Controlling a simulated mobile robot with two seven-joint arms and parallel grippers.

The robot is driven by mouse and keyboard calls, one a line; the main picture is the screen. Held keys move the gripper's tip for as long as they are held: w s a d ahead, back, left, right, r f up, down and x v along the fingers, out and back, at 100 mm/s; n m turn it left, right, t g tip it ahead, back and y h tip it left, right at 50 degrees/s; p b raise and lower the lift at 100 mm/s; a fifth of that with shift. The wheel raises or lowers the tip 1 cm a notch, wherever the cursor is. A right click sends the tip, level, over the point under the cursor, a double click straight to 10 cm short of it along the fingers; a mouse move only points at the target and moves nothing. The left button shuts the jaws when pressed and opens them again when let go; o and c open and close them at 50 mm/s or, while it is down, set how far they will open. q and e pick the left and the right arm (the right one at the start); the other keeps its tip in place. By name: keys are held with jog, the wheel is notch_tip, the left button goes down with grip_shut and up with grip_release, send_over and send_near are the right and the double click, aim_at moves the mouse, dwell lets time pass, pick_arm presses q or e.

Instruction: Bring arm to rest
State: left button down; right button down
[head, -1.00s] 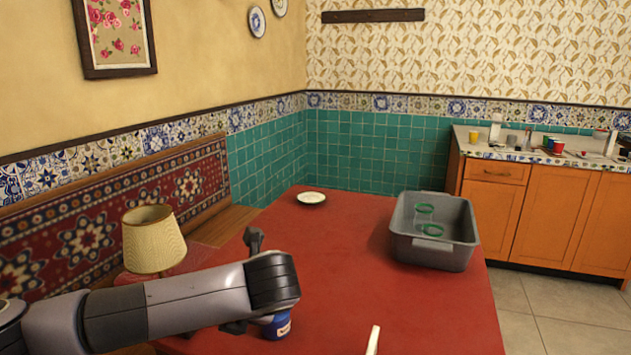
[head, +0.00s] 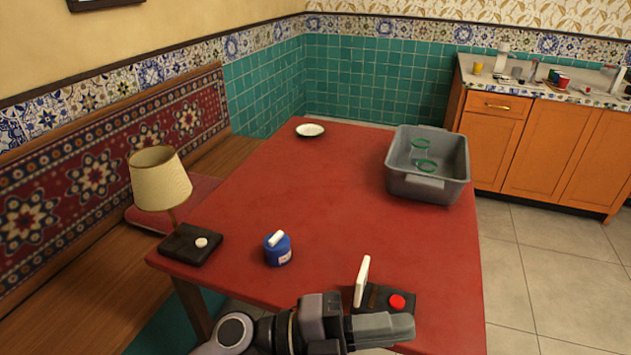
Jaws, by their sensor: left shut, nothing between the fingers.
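My left arm comes in at the bottom edge of the head view. Its gripper (head: 385,328) points right, shut and empty, at the near edge of the red table (head: 330,215). It appears just in front of a dark box with a red button (head: 397,301) and an upright white panel (head: 361,281); I cannot tell the gap between them. My right gripper is not in view.
A blue jar (head: 278,249) stands on the table's near left. A lamp (head: 160,180) stands at the left corner. A grey bin (head: 428,190) holding green-rimmed glasses is at the far right; a white plate (head: 310,130) is at the far left. The table's middle is clear.

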pick_arm(q)
jog(key=w+a+f+n+t+y+p, duration=0.1)
jog(key=w+a+f+n+t+y, duration=0.15)
jog(key=a+n+t, duration=0.35)
jog(key=w+a+f+n+t+y+p, duration=0.15)
jog(key=a+n+t+y, duration=0.3)
jog(key=n, duration=0.45)
jog(key=w+a+f+n+t+y, duration=0.2)
jog(key=w+a+n+t+y, duration=0.1)
jog(key=a+n+t, duration=0.3)
jog(key=s+a+f+n+g+y+p, duration=0.1)
jog(key=s+a+f+n+g+y, duration=0.2)
jog(key=s+a+f, duration=0.3)
jog(key=s+a+f+n+g+y+p, duration=0.1)
jog(key=s+a+f+n+g+y, duration=0.2)
jog(key=f, duration=0.6)
jog(key=s+a+n+y, duration=0.1)
jog(key=s+a+n, duration=0.1)
jog(key=a, duration=0.1)
jog(key=shift+s+a+f+n+y, duration=0.35)
jog(key=shift+a+f+n+y, duration=0.05)
